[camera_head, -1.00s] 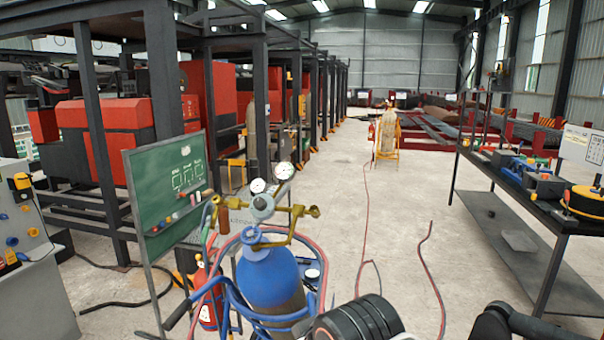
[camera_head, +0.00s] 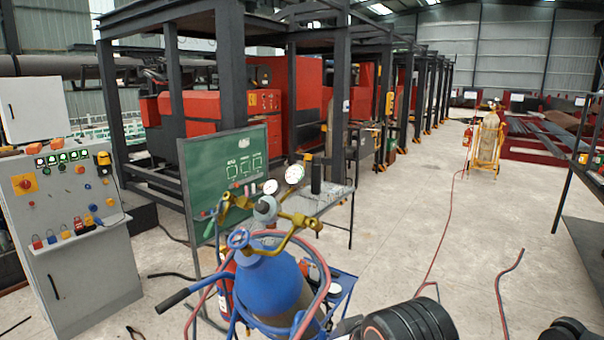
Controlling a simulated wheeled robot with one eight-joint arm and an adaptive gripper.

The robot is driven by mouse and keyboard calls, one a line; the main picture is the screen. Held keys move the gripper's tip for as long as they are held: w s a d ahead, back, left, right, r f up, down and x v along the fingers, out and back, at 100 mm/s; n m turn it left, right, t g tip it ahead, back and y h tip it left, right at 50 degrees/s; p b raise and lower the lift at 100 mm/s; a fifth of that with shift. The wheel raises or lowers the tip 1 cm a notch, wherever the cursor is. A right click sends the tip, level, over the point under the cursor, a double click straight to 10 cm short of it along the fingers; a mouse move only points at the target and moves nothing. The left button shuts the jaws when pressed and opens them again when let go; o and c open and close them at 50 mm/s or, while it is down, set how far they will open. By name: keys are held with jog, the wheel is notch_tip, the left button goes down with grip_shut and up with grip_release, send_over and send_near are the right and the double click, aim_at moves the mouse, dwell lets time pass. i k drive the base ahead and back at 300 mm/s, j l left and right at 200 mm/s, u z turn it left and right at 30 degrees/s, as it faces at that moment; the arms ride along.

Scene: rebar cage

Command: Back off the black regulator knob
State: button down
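A blue gas cylinder (camera_head: 268,285) stands upright on a blue cart at the lower middle. A brass regulator (camera_head: 298,221) with a grey round body (camera_head: 267,209) sits at its top. Two white-faced gauges show above it, a left gauge (camera_head: 270,187) and a right gauge (camera_head: 294,174). My gripper is not in view; only dark rounded parts of my arm show at the bottom right edge, right of the cylinder.
A grey control cabinet (camera_head: 78,225) stands at left. A green chalkboard (camera_head: 228,165) and a small table (camera_head: 325,200) with a dark upright cylinder (camera_head: 316,177) stand behind the regulator. Red hoses (camera_head: 437,250) cross the open floor at right.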

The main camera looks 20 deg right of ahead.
aim_at(262, 206)
jog(key=i+l+u, duration=0.2)
jog(key=i+l, duration=0.65)
jog(key=l, duration=0.15)
